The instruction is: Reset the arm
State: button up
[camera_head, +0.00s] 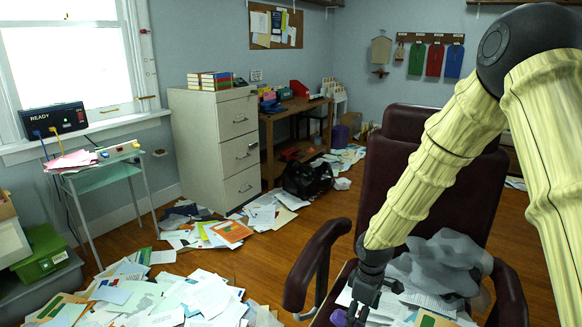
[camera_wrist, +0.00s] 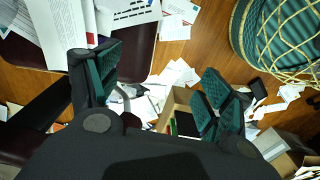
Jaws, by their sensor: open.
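My arm comes in from the right in the head view and bends down over a dark red office chair (camera_head: 420,152). My gripper (camera_head: 362,305) is low at the front of the chair's seat, partly cut off by the frame's lower edge. In the wrist view my gripper (camera_wrist: 155,95) is open, with its two dark green pads well apart. Nothing is between the pads; the floor with papers and a cardboard box (camera_wrist: 170,112) shows beyond them. The chair seat with papers (camera_wrist: 60,35) lies to the left of the gripper in the wrist view.
A grey crumpled heap (camera_head: 435,262) and papers lie on the chair. A filing cabinet (camera_head: 215,143) stands at the back, with a small glass table (camera_head: 103,172) left of it. Papers (camera_head: 160,300) cover much of the floor. A wicker basket (camera_wrist: 280,40) is at the wrist view's upper right.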

jog(key=s+f+m+y+b, duration=0.1)
jog(key=s+f+m+b, duration=0.2)
jog(key=s+f, duration=0.8)
jog(key=s+f+m+b, duration=0.3)
jog(key=s+f, duration=0.4)
jog(key=f, duration=0.7)
jog(key=s+d+f+m+h+b, duration=0.1)
jog(key=s+d+f+m, duration=0.2)
jog(key=s, duration=0.6)
jog(key=s+d+f+m+b, duration=0.1)
jog(key=s+f+m+b, duration=0.15)
jog(key=s+f, duration=0.45)
notch_tip(320, 180, up, 21)
jog(key=s+p, duration=0.1)
jog(key=p, duration=1.8)
jog(key=shift+a+f+p, duration=0.15)
jog(key=shift+a+p, duration=0.05)
jog(key=shift+p, duration=0.2)
